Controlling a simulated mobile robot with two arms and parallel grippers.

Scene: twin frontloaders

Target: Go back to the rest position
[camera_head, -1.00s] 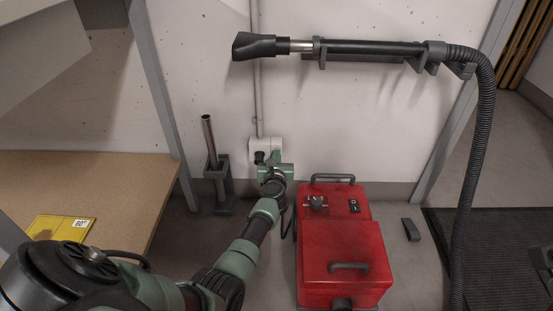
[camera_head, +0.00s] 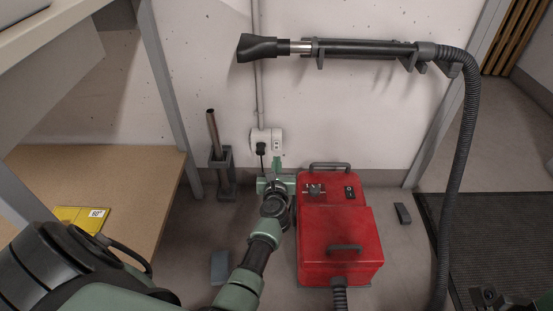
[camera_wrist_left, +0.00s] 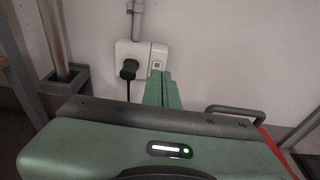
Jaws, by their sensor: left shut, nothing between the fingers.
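My left gripper (camera_head: 277,163) points at the wall just below and right of a white wall socket (camera_head: 276,136). In the left wrist view its two green fingers (camera_wrist_left: 163,76) are shut together with nothing between them. A black plug (camera_head: 261,148) sits in the socket, and its cable hangs down. The plug (camera_wrist_left: 128,69) also shows in the left wrist view, left of the fingers and apart from them. A dark and green part at the lower right edge of the head view seems to be my right arm's end; its jaws cannot be made out.
A red vacuum machine (camera_head: 340,238) stands right of my left arm. Its hose (camera_head: 464,160) runs up to a wand (camera_head: 360,48) on wall holders. A metal tube (camera_head: 213,130) stands in a floor holder (camera_head: 222,178). A wooden shelf (camera_head: 110,180) is at left, a dark mat (camera_head: 490,240) at right.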

